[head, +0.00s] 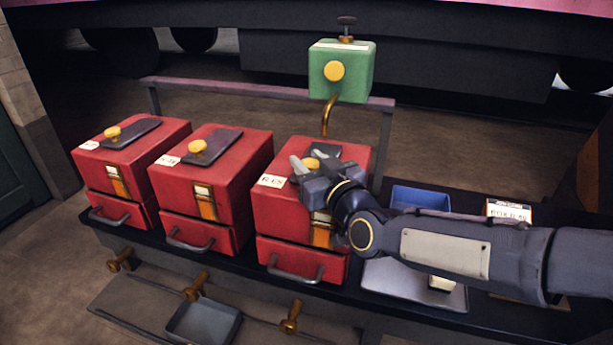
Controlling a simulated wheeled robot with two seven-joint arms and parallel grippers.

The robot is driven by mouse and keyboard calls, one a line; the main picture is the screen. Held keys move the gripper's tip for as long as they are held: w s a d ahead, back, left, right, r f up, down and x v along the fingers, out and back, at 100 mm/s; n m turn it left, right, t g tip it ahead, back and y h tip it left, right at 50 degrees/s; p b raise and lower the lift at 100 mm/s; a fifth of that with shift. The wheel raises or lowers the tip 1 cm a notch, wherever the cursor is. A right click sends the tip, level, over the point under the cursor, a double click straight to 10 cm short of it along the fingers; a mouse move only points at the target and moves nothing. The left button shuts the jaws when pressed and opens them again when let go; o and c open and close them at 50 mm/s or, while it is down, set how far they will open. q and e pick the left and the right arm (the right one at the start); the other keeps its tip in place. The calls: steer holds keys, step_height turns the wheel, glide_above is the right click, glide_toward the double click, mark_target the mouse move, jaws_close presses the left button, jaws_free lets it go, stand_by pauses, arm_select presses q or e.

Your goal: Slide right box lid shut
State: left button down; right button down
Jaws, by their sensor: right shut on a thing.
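Three red boxes stand in a row, each with a dark sliding lid, a yellow knob and a front drawer. The right box (282,217) is partly covered by my right arm. Its dark lid (349,152) lies on the top, and its yellow knob (311,163) shows between my fingers. My right gripper (304,168) is shut on this knob. How far the lid covers its opening is hidden by the gripper. My left gripper is not in view.
The middle box (222,172) and left box (140,150) stand to the left. A green tank (342,75) with a brass spout hangs behind the right box. A blue tray (420,197) and a pale tray (385,278) lie around my right arm.

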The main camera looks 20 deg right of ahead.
steer(key=shift+w+d+r, duration=0.1)
steer(key=shift+d+r, duration=0.05)
steer(key=shift+d, duration=0.05)
steer(key=c, duration=1)
jaws_free()
steer(key=shift+w, duration=0.1)
steer(key=s, duration=0.2)
steer(key=s+d, duration=0.1)
steer(key=s, duration=0.4)
steer(key=shift+s+d+p, duration=0.2)
steer(key=shift+s+p, duration=0.1)
steer(key=shift+s, duration=0.1)
